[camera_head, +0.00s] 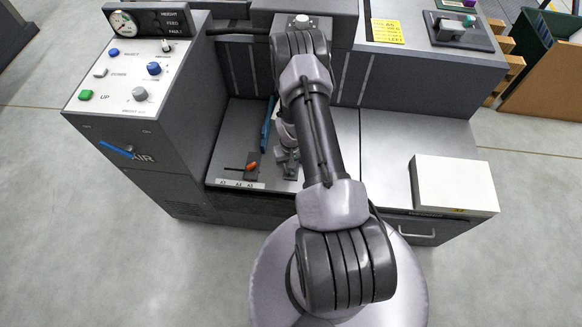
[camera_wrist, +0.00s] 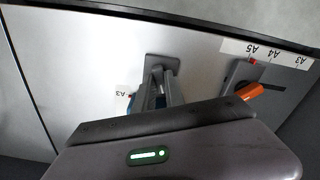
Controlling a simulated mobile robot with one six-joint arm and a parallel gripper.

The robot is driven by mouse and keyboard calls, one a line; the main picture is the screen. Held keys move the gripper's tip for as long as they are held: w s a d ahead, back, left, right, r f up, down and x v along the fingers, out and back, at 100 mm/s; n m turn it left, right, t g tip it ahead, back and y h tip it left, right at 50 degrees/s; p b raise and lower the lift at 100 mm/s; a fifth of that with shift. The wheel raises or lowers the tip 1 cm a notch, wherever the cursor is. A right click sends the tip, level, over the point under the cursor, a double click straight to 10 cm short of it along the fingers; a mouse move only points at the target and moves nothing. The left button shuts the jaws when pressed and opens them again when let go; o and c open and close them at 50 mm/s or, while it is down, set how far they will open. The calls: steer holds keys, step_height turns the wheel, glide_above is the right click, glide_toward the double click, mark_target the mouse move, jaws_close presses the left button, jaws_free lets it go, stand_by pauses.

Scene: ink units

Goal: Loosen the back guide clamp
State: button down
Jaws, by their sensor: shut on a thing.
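A bit of blue shows by the fingers. In the head view my gripper (camera_head: 287,157) is low over the table, largely covered by my arm. A second clamp (camera_wrist: 240,80) with an orange lever (camera_wrist: 250,91) stands to the right in the wrist view, apart from my fingers.
A control console (camera_head: 130,75) rises on the left of the feed table (camera_head: 225,160). A blue strip (camera_head: 267,125) stands close to my gripper. A white block (camera_head: 453,183) lies on the right-hand surface. A size scale (camera_wrist: 262,52) runs beside the orange-lever clamp.

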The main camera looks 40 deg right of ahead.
steer(key=shift+n, duration=2.2)
steer(key=c, duration=1.4)
jaws_free()
step_height(320, 180, up, 18)
steer(key=p, duration=0.6)
steer(key=shift+f, duration=0.25)
